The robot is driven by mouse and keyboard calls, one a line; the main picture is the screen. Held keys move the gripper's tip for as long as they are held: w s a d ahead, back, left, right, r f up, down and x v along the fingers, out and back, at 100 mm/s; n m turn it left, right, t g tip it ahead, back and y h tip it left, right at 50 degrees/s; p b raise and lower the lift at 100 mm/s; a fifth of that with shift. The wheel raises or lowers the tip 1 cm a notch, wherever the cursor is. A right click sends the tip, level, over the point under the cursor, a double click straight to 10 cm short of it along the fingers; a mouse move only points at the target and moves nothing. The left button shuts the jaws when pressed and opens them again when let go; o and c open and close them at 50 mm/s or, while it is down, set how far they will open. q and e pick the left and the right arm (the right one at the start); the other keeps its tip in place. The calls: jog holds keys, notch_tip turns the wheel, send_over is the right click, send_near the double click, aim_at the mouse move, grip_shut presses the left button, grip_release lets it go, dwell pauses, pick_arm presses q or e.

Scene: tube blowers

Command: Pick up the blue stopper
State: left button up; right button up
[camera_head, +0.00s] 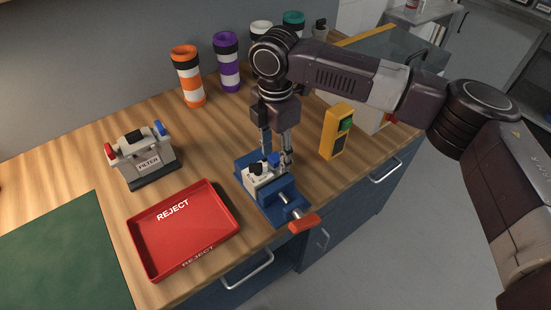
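A white block (263,178) with a dark knob on top sits in the jaws of a blue vise (281,205) at the table's front edge. A small blue stopper (274,159) shows at the block's right end, partly hidden by my gripper. My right gripper (275,155) points straight down over the vise. Its two fingers stand apart on either side of the blue stopper; contact is not clear. Another white unit labelled FILTER (148,162) stands at the left, with a red stopper (111,149) and a second blue stopper (159,128). My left gripper is out of view.
A red REJECT tray (150,246) lies left of the vise. A yellow control box (335,132) stands close right of my gripper. Orange (188,76) and purple (227,62) striped tubes stand behind. The vise's red handle (304,223) juts past the edge.

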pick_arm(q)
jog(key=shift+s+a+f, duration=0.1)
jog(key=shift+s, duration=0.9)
pick_arm(e)
jog(key=c, duration=0.9)
jog(key=shift+r, duration=0.1)
jog(key=shift+c, duration=0.3)
